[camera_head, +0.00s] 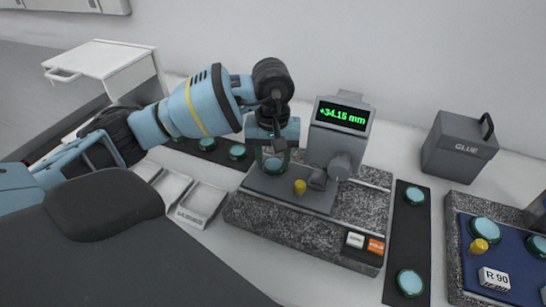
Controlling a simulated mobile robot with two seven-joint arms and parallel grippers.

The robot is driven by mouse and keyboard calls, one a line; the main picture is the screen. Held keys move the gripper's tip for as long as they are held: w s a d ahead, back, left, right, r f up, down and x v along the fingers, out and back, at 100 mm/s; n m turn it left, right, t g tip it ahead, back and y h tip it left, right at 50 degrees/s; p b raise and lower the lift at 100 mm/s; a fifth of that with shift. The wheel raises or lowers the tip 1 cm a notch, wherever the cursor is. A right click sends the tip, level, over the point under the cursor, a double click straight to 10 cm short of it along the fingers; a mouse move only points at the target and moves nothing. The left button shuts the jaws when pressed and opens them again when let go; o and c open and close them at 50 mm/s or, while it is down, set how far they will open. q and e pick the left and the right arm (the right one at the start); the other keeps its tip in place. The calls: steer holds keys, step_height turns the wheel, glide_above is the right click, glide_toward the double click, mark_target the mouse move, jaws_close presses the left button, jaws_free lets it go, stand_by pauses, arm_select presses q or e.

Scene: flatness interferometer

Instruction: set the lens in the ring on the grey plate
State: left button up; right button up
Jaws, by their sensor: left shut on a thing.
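My left gripper (272,149) points down over the grey plate (318,201) and is shut on a lens (273,165), a pale disc with a dark green rim. The lens is at the left part of the plate, low over it or touching it; I cannot tell which. The ring on the plate is not clear, as the gripper and lens cover that spot. My right gripper is not in view.
The plate sits on a granite base (300,232) beside a gauge (341,115) reading +34.15 mm. A yellow knob (300,187) stands close to the lens. Black strips hold other lenses (410,282). A grey GLUE box (458,146) stands at right, white trays (202,203) at left.

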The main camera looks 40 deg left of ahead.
arm_select(q)
steer(key=shift+s+d+f, duration=0.1)
steer(key=shift+s+f, duration=0.1)
steer(key=shift+f, duration=0.4)
steer(key=o, duration=1.2)
steer(key=shift+w, duration=0.1)
steer(key=shift+c, duration=0.2)
step_height(320, 180, up, 9)
steer(key=shift+w+d, duration=0.15)
